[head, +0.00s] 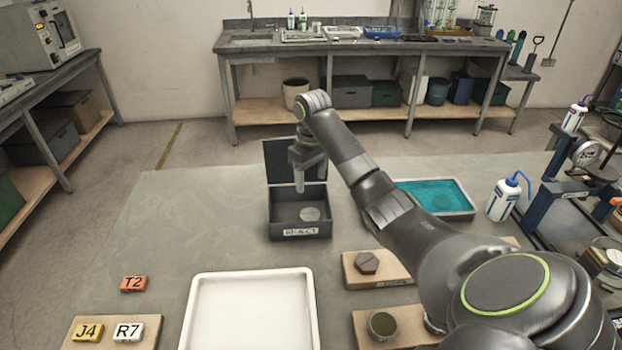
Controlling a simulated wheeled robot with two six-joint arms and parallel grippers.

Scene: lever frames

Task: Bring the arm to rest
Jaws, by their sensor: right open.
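My right arm reaches in from the lower right across the table. Its gripper (299,187) points down over the dark open box (272,221) at the middle of the table. The gripper is open, though its fingers look small and close together here. A pale round disc (310,214) lies in the box, to the right of and below the fingertips. The box lid stands up at the back, and the front label is hard to read. My left gripper is out of view.
A white tray (191,318) lies in front. Wooden blocks hold a dark hexagonal piece (367,263) and a round piece (382,325). A teal-filled tray (470,209), a wash bottle (503,199) and a blue-framed device stand right. Tags T2 (133,284), J4 and R7 lie left. The back left table is clear.

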